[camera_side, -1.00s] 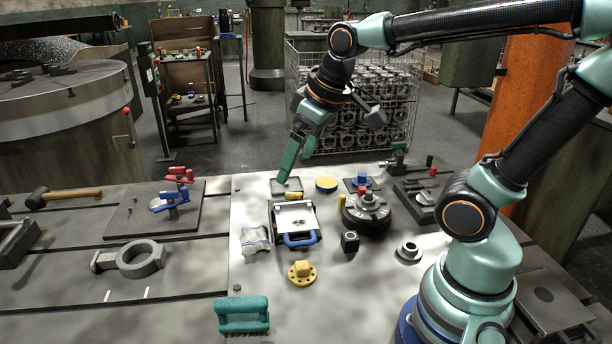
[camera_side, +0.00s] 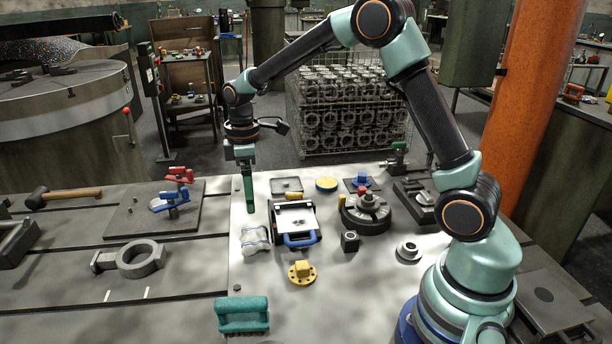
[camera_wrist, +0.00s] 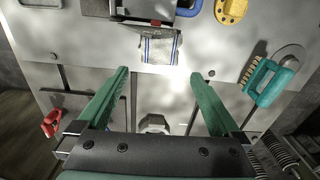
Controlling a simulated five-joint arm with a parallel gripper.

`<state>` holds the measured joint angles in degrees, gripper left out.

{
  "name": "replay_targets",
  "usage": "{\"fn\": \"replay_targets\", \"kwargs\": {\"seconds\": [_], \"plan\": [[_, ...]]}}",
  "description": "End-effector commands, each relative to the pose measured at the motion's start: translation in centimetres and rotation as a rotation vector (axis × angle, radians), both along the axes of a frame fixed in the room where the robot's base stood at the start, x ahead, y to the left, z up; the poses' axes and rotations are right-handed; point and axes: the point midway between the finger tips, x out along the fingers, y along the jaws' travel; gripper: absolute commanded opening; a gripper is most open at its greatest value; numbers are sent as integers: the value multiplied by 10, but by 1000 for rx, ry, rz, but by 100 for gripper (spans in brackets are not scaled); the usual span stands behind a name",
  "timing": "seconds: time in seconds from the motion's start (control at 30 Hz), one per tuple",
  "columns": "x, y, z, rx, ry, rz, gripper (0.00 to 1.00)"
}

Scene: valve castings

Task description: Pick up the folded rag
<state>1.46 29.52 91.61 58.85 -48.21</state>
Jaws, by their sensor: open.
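The folded rag (camera_side: 255,239) is white-grey with blue stripes. It lies on the pale metal plate, left of the blue-handled black device, in the side view. In the wrist view the rag (camera_wrist: 160,46) is at top centre, ahead of my fingertips. My gripper (camera_side: 249,210) points down above the plate, behind the rag in the side view and apart from it. In the wrist view my gripper (camera_wrist: 158,75) has its two green fingers wide apart with nothing between them.
Close right of the rag is the blue-handled device (camera_side: 294,220). A yellow flanged part (camera_side: 302,273) and a teal brush (camera_side: 243,315) lie nearer the camera. A black round fixture (camera_side: 366,214) stands further right. The plate left of the rag is mostly clear.

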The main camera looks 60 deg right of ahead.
Motion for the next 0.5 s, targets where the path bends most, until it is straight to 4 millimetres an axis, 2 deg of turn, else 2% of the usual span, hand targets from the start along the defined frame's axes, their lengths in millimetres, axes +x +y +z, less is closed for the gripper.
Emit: {"fn": "replay_targets", "kwargs": {"seconds": [0.3,0.5], "plan": [[-1,0,-51,0,4,0,100],[-1,0,-66,0,1,-1,100]]}}
